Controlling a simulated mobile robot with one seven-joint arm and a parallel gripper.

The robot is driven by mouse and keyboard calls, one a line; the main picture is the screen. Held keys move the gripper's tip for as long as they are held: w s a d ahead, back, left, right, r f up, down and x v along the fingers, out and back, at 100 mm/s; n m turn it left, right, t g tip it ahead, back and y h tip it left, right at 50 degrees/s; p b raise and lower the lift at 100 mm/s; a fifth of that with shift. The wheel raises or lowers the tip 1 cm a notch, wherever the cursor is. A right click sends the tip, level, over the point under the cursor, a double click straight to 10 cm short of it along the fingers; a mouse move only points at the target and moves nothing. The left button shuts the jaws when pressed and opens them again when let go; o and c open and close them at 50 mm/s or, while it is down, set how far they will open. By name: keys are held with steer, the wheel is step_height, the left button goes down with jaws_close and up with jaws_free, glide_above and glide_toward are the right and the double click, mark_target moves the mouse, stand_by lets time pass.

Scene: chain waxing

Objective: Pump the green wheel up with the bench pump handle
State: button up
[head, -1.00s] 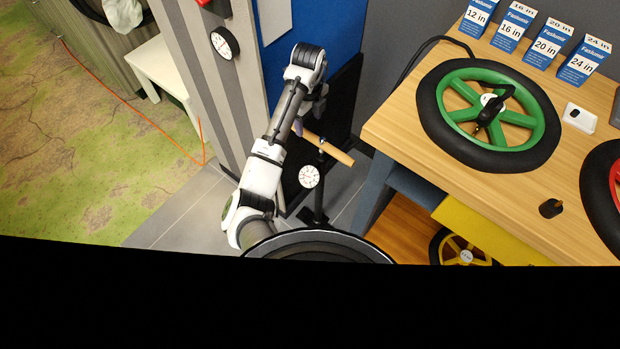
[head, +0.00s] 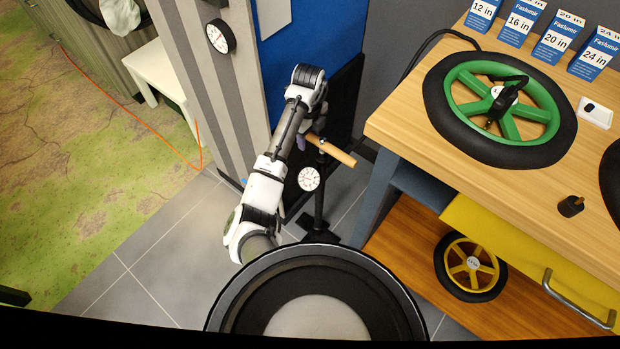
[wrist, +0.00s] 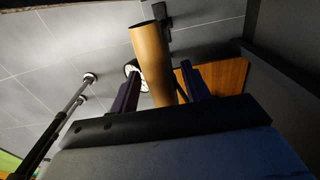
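The green wheel (head: 458,122) lies flat on the wooden bench, with a black tyre and a black fitting (head: 507,97) at its hub. The bench pump (head: 319,200) stands on the floor left of the bench, with a round white gauge (head: 308,179) and a wooden crossbar handle (head: 338,153). My gripper (head: 308,140) is at the handle's left end, partly hidden by my arm. In the wrist view, the handle (wrist: 152,65) shows between the two purple fingers (wrist: 160,90). A gap shows at the right finger, so the gripper looks open around or just behind the handle.
The bench (head: 410,122) holds several blue-and-white boxes (head: 550,38), a small black knob (head: 570,206) and a white device (head: 595,112). A yellow wheel (head: 472,266) stands on the lower shelf. A grey column (head: 212,90) with a wall gauge (head: 220,36) is left of my arm.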

jaws_close()
step_height(320, 180, up, 36)
steer(key=p, duration=1.2)
steer(key=shift+f, duration=0.35)
steer(key=f+b, duration=0.9)
steer(key=f, duration=0.9)
steer(key=f+b, duration=1)
steer(key=f, duration=0.8)
steer(key=shift+s, duration=0.2)
